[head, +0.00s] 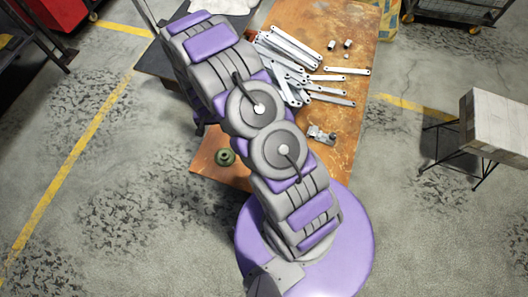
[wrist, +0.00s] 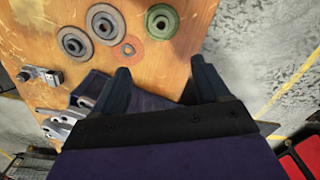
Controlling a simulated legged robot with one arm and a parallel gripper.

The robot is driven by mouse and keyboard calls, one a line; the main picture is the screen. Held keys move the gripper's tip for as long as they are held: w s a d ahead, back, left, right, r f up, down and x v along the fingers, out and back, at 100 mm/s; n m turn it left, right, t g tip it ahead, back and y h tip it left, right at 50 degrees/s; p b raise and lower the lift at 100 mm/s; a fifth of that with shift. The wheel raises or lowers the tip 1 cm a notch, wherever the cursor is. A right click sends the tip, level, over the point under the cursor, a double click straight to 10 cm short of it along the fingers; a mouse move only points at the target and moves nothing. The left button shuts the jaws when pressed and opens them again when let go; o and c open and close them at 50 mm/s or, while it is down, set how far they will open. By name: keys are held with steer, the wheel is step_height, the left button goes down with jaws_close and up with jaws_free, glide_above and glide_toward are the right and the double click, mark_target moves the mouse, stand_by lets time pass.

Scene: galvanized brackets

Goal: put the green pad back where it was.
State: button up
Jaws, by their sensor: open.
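The green pad (wrist: 162,20), a round green disc with a hole in its middle, lies flat on the worn wooden table at the top of the wrist view. It also shows near the table's front left corner in the head view (head: 225,157). My gripper (wrist: 163,78) is open in the wrist view, with its two dark fingers apart and nothing held between them. The pad is beyond the fingertips, apart from them. In the head view my arm hides the middle of the table, and I cannot make out the gripper.
Two grey discs (wrist: 75,41) (wrist: 105,22) and an orange ring (wrist: 131,48) lie left of the pad in the wrist view. Several galvanized brackets (head: 290,50) crowd the rear of the wooden table (head: 340,95). A small metal clamp (head: 322,134) sits nearer the front.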

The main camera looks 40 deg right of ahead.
steer(key=s+r+n, duration=0.1)
steer(key=s+r, duration=0.3)
steer(key=r, duration=0.5)
steer(key=s+r+n, duration=0.1)
steer(key=s+r, duration=0.3)
steer(key=r, duration=0.5)
steer(key=s+r+n, duration=0.1)
steer(key=s+r, duration=0.4)
steer(key=r, duration=0.4)
steer(key=s+r+n, duration=0.1)
steer(key=s+r, duration=0.2)
steer(key=s, duration=0.4)
steer(key=s+r+n+g, duration=0.1)
steer(key=s+r, duration=0.3)
steer(key=s, duration=0.3)
steer(key=s+r+n, duration=0.1)
steer(key=s+r, duration=0.2)
steer(key=s, duration=0.4)
steer(key=shift+s+d+r, duration=0.15)
steer(key=shift+d+r, duration=0.1)
steer(key=shift+r, duration=0.15)
steer(key=shift+c, duration=0.2)
